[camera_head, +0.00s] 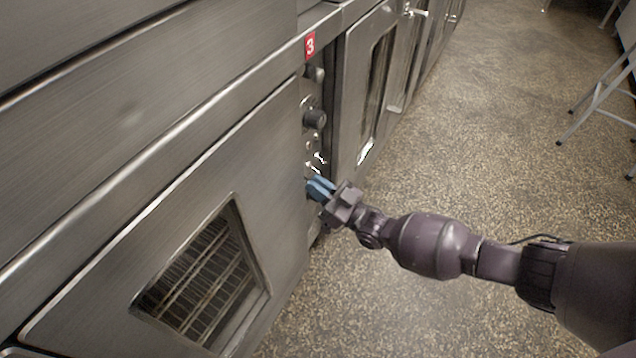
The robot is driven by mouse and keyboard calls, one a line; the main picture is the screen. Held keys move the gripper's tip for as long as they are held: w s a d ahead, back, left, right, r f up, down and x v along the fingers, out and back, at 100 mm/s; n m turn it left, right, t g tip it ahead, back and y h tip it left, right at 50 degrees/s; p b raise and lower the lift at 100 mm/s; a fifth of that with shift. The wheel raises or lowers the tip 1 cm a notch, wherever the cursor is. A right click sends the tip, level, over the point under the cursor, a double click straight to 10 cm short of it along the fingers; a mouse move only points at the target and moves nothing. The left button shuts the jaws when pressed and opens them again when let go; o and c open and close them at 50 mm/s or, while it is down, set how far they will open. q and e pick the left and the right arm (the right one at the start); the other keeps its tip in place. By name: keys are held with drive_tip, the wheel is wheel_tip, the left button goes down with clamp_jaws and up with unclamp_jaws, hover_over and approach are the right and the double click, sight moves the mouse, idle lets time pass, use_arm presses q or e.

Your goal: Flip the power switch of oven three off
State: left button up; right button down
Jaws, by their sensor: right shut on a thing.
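Oven three (262,137) is a steel oven with a red label (310,46) reading 3 above its narrow control panel. The panel carries dark round knobs (314,118) and small fittings below them. My right gripper (314,186) has blue fingertips and is at the lower part of this panel, below the knobs. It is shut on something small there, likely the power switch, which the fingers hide. The switch's position cannot be seen. My left gripper is not in view.
The oven door with a window (202,275) is closed at the lower left. More ovens (365,85) stand in a row beyond. The speckled floor (480,130) to the right is clear up to a metal-legged stand (598,100).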

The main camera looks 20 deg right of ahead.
drive_tip(key=shift+w+a+f+t+y, duration=0.1)
drive_tip(key=shift+f+t+y, duration=0.3)
drive_tip(key=shift+t+y, duration=0.25)
drive_tip(key=c, duration=1.2)
unclamp_jaws()
drive_tip(key=shift+c, duration=0.2)
drive_tip(key=v, duration=1)
drive_tip(key=shift+s+f, duration=0.2)
drive_tip(key=shift+f, duration=0.1)
